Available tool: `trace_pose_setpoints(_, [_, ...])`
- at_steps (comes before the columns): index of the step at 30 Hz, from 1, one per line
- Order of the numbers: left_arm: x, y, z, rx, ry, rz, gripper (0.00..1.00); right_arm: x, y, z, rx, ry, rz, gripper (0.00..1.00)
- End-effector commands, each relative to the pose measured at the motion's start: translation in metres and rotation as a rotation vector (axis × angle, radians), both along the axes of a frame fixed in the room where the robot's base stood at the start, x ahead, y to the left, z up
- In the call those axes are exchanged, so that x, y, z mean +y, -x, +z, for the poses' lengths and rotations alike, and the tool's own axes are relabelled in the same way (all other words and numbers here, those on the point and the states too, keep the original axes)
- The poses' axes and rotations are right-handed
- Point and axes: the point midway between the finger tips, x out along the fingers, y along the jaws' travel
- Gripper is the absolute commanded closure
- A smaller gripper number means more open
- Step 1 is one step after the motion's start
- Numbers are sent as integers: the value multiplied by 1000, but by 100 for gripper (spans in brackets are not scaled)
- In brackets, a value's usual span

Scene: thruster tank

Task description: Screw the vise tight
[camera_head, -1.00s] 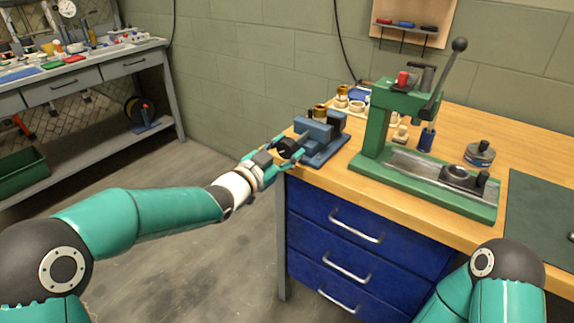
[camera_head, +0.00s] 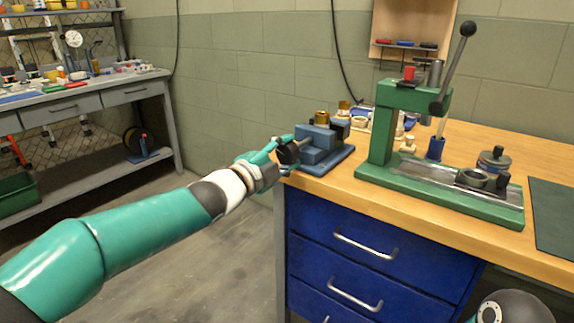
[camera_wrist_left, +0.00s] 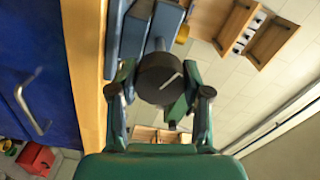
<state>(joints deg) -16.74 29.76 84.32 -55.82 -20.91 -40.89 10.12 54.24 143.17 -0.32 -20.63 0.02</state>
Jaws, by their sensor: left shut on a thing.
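The blue vise (camera_head: 317,153) sits at the left corner of the wooden bench, its screw side facing the bench's left edge. Its round black knob (camera_head: 288,152) sticks out toward my left gripper (camera_head: 279,151). In the left wrist view the knob (camera_wrist_left: 160,80) bears a white line and lies between the two fingers of my left gripper (camera_wrist_left: 158,76), which is shut on it. The grey screw shaft behind the knob runs into the vise. A brass piece (camera_head: 322,118) shows at the vise's top; whether the jaws touch it is unclear. My right gripper is out of view.
A green press (camera_head: 384,135) with a long lever stands right of the vise. Small brass and pale parts (camera_head: 360,112) stand behind. Blue drawers (camera_head: 370,255) are under the bench top. Floor to the left is clear, up to a grey side bench (camera_head: 95,95).

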Motion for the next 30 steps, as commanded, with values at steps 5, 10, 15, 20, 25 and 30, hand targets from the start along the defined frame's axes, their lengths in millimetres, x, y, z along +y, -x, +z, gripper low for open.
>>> trace_pose_setpoints(5, [-4, 1, -10, -91, -143, -7, 87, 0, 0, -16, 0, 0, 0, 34])
trace_pose_setpoints(10, [-4, 1, -11, -185, -275, -8, 86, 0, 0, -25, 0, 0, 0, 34])
trace_pose_setpoints(15, [-4, 1, -11, -280, -405, -8, 86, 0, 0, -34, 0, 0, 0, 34])
trace_pose_setpoints(20, [-4, 1, -11, -369, -527, -10, 86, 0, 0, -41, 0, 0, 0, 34])
trace_pose_setpoints(25, [-4, 1, -11, -464, -657, -10, 86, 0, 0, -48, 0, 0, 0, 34])
trace_pose_setpoints(30, [-4, 0, -11, -558, -787, -10, 86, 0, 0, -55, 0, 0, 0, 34])
